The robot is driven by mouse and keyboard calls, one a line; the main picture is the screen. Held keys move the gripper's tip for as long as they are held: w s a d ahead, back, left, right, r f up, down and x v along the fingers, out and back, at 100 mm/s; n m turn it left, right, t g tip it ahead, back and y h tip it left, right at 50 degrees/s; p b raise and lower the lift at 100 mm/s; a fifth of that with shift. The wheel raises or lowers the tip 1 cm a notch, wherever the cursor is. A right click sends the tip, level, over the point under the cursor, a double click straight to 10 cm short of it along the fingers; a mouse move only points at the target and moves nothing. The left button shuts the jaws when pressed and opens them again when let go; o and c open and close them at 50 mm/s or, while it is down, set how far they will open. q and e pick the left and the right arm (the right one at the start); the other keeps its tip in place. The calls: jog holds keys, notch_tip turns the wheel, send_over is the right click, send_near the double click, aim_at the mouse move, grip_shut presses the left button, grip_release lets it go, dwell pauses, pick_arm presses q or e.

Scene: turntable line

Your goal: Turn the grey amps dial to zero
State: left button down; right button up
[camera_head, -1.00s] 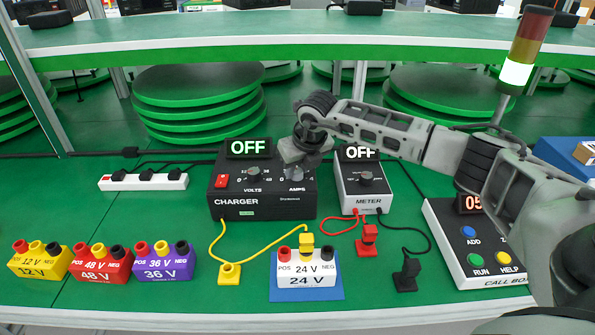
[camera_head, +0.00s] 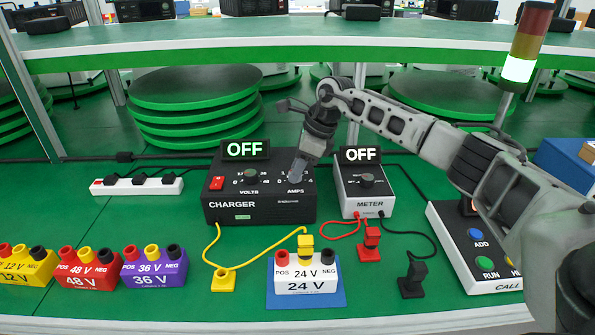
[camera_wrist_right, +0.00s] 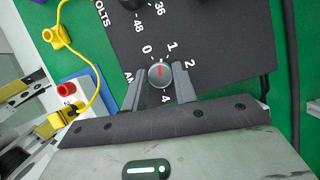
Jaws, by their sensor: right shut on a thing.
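The grey amps dial (camera_wrist_right: 160,74) is on the black charger (camera_head: 255,208), right of the volts dial (camera_head: 250,178). In the right wrist view its red mark points between the printed 0 and 1. My right gripper (camera_wrist_right: 161,90) is shut on the dial, one finger on each side. In the head view the gripper (camera_head: 297,172) comes down over the dial and hides it. The charger's display (camera_head: 245,149) reads OFF. My left gripper is not in view.
The meter (camera_head: 366,188), reading OFF, stands close to the charger's right. The white 24 V block (camera_head: 305,287) is in front, with a yellow cable nearby. The call box (camera_head: 478,258) is at right. Other coloured battery blocks (camera_head: 90,268) stand at front left.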

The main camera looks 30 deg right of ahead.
jog(key=n+b, duration=0.1)
jog(key=n, duration=0.1)
jog(key=shift+w+n+g+y, duration=0.15)
jog(key=shift+n+g+y, duration=0.15)
jog(key=shift+n+g, duration=0.1)
jog(key=shift+n+g+b, duration=0.3)
jog(key=shift+n+g, duration=0.1)
jog(key=shift+n, duration=0.6)
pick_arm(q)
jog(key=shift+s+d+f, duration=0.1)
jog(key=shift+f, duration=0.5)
pick_arm(e)
jog(key=shift+n, duration=0.6)
jog(key=shift+d+g, duration=0.1)
jog(key=shift+g, duration=0.2)
jog(key=o, duration=1)
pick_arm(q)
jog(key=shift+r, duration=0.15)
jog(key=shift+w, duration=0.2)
pick_arm(e)
jog(key=shift+r, duration=0.1)
